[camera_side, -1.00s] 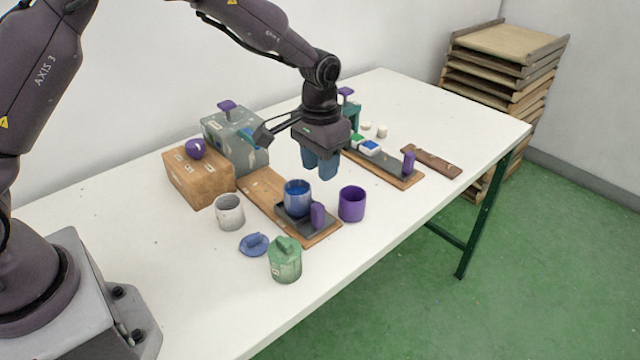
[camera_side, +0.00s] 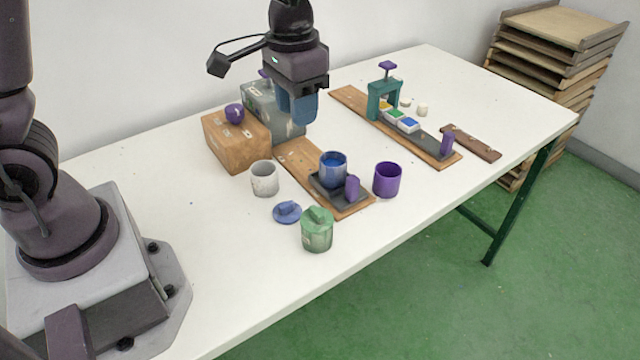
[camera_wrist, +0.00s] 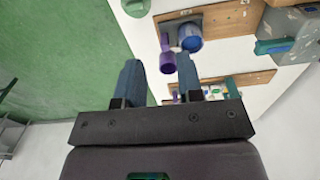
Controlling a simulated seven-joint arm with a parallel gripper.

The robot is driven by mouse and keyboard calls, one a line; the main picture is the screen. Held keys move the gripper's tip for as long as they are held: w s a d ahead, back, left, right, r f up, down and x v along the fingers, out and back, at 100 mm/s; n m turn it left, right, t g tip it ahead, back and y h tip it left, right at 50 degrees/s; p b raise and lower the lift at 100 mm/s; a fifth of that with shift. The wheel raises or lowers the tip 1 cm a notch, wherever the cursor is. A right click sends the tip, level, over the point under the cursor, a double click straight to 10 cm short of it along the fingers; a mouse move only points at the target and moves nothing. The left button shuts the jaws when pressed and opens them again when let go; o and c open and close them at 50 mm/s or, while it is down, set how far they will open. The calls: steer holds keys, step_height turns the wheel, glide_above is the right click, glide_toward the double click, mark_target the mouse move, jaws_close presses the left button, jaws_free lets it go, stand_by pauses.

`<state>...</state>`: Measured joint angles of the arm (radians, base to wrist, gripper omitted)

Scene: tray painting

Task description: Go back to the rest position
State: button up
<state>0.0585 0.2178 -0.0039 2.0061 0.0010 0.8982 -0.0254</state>
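My gripper (camera_side: 298,108) is raised above the table, fingers pointing down, in front of the grey box (camera_side: 262,108) in the side view. In the wrist view my gripper (camera_wrist: 157,65) has its two blue fingers well apart with nothing held between them. A blue cup (camera_side: 333,168) with blue inside stands upright on a dark tray (camera_side: 326,190) with a purple handle (camera_side: 352,188), on a wooden board (camera_side: 295,155). A purple cup (camera_side: 387,180) stands to its right on the table. The blue cup (camera_wrist: 190,38) and purple cup (camera_wrist: 167,60) lie beyond the fingers in the wrist view.
A grey cup (camera_side: 265,179), blue lid (camera_side: 287,212) and green lidded jar (camera_side: 317,230) stand near the front. A wooden block (camera_side: 232,142) holds a purple knob (camera_side: 234,113). A teal arch (camera_side: 381,100) spans a second board with paint pots. The table's left part is clear.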

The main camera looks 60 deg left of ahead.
steer(key=s+a+r+t, duration=0.1)
steer(key=s+r+t, duration=0.1)
steer(key=s+r, duration=0.3)
steer(key=s+a+r+t, duration=0.1)
steer(key=s+r+t, duration=0.2)
steer(key=s, duration=0.7)
step_height(320, 180, up, 3)
steer(key=shift+s+f, duration=0.15)
steer(key=shift+f, duration=0.05)
